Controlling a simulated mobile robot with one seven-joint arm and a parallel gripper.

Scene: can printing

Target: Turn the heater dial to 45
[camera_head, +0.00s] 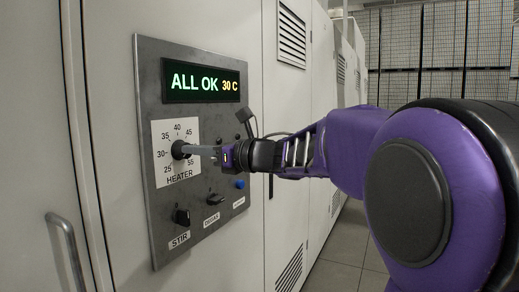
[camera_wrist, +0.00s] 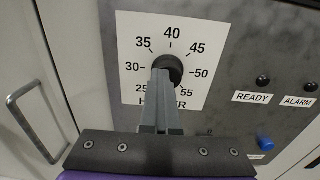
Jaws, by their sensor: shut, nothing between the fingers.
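The heater dial (camera_head: 178,149) is a small black knob on a white scale plate (camera_head: 160,173) marked 25 to 55, on the grey control panel. In the wrist view the dial (camera_wrist: 174,64) sits above the HEATER label, and its pointer cannot be made out. My gripper (camera_head: 190,150) is shut and empty, its fingertips at the face of the dial. In the wrist view my fingers (camera_wrist: 160,76) overlap the dial's lower left; I cannot tell whether they touch it. The display (camera_head: 200,82) reads ALL OK 30 C.
Below the heater scale are the STIR knob (camera_head: 181,217), another labelled black switch (camera_head: 215,199) and a blue button (camera_head: 240,184). READY (camera_wrist: 263,80) and ALARM (camera_wrist: 310,86) lamps are dark. A cabinet handle (camera_head: 68,248) stands out at the left.

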